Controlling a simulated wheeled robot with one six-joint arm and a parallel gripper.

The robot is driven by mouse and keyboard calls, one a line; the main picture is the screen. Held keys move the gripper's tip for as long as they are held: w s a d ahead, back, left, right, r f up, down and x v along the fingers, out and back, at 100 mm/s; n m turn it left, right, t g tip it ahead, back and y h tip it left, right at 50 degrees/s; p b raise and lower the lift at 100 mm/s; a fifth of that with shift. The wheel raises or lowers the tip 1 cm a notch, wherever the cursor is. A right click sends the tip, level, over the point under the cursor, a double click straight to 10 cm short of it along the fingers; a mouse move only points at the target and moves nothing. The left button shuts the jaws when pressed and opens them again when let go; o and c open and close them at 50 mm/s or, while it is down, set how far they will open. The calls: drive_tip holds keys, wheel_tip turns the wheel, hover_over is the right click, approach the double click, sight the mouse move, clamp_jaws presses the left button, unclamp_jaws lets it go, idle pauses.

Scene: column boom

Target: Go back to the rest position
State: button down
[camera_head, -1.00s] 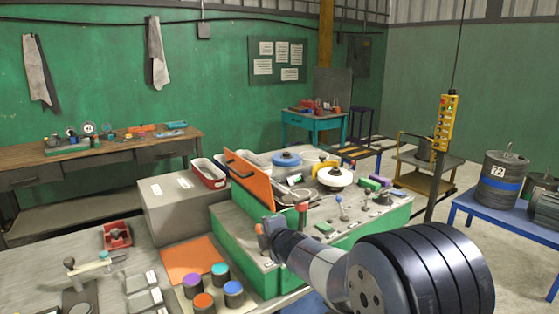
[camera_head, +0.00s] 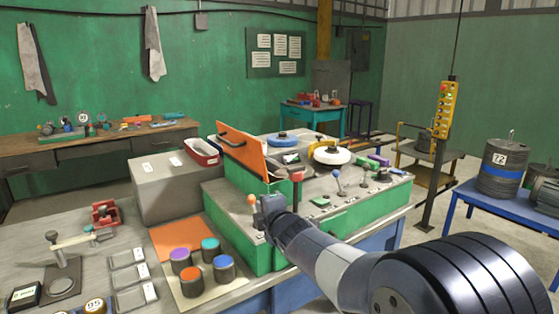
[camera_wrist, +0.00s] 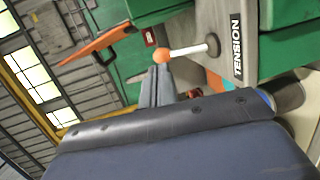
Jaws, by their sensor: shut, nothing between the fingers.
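My gripper (camera_head: 265,206) is at the front left corner of the green machine (camera_head: 247,247), at the end of my arm reaching in from the lower right. In the wrist view its two fingers (camera_wrist: 158,84) are together with nothing between them. An orange ball knob (camera_wrist: 161,55) on a pale rod is just past the fingertips; I cannot tell whether they touch it. The rod rises from the machine by a label reading TENSION (camera_wrist: 237,44). The knob also shows in the head view (camera_head: 251,200), just left of the gripper.
An orange hinged panel (camera_head: 243,150) stands up behind the gripper. Lidded pots (camera_head: 223,270) stand on the bench at left, near a grey box (camera_head: 172,188). A yellow pendant (camera_head: 444,112) hangs at right, near a blue table (camera_head: 480,200) with a drum (camera_head: 500,170).

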drive_tip(key=shift+f, duration=0.1)
idle(0.3)
drive_tip(key=shift+r+p, duration=0.25)
drive_tip(key=shift+p, duration=0.15)
drive_tip(key=p, duration=0.3)
drive_tip(key=shift+w+a+r+g, duration=0.15)
drive_tip(key=shift+w+r+g, duration=0.15)
drive_tip(key=shift+g, duration=0.1)
